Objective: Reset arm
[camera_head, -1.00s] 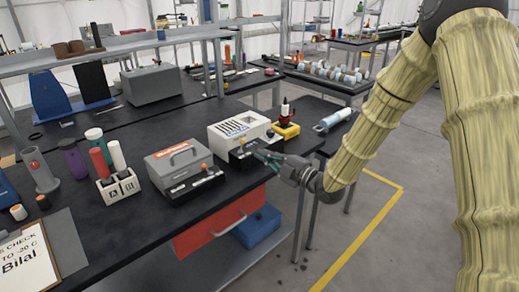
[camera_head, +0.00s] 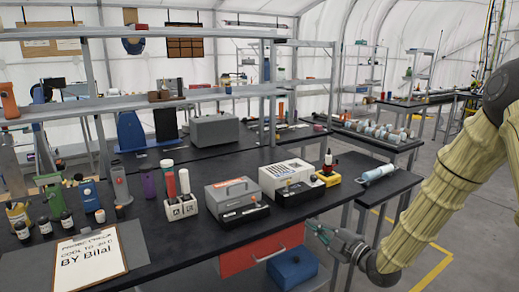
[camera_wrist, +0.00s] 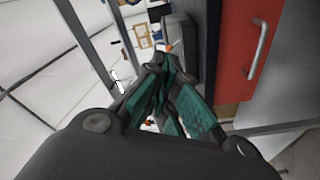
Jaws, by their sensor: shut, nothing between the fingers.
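The fingers touch nothing that I can make out.
A blue bin (camera_head: 293,268) sits below. Open floor lies to the right.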

